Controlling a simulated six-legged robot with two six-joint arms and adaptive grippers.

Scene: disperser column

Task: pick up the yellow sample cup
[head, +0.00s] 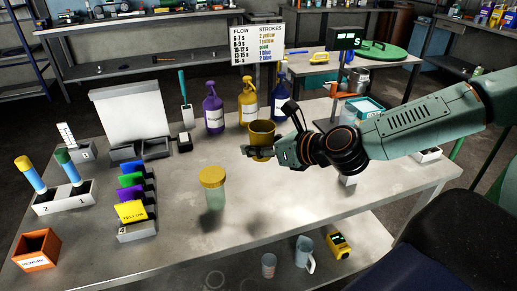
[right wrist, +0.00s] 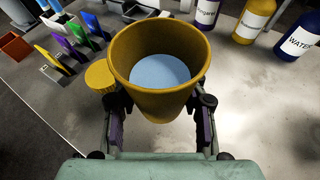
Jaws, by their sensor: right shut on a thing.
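The yellow sample cup (head: 261,134) is upright near the middle of the table in the head view, in front of the yellow bottle. My right gripper (head: 260,152) comes in from the right and is shut on the cup's sides. In the right wrist view the cup (right wrist: 160,101) sits between the two fingers (right wrist: 158,118), mouth up, with a pale blue-grey round area inside. I cannot tell clearly whether its base touches the table. My left gripper is not in view.
A jar with a yellow lid (head: 213,187) stands left of the cup. Purple (head: 213,112), yellow (head: 247,102) and blue (head: 278,103) bottles stand behind. Colored cards (head: 132,211) and an orange bin (head: 37,249) are at left. The table's front right is clear.

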